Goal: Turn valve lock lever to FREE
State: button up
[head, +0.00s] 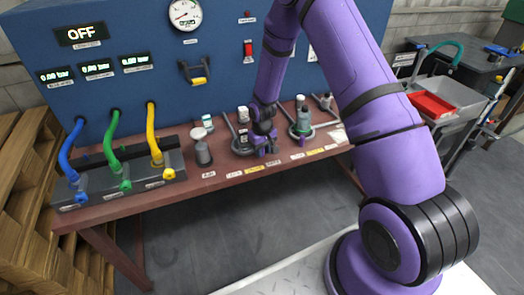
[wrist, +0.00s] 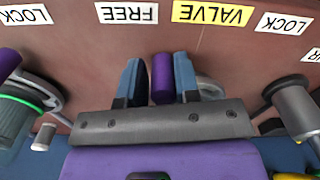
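The valve lock lever shows a purple grip (wrist: 162,78) in the wrist view. It stands between the two fingers of my gripper (wrist: 158,75), with at most a thin gap on either side, so I cannot tell if they press on it. The grip lies between the upside-down FREE label (wrist: 128,13) and the yellow VALVE label (wrist: 211,12), a little nearer FREE. The lever's pale round base (wrist: 210,88) shows partly behind one finger. In the head view my gripper (head: 265,146) is low over the bench front, hiding much of this lever.
A similar lever unit with a green post (head: 303,120) stands close on the right. A grey knob post (head: 202,150) stands on the left. The red-brown bench (head: 215,182) backs onto a blue panel (head: 130,30) with hoses at its left.

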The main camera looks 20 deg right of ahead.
jog(key=shift+o, duration=1.3)
jog(key=shift+r, duration=0.1)
notch_tip(320, 180, up, 11)
jog(key=shift+f, duration=0.2)
dwell(0.6)
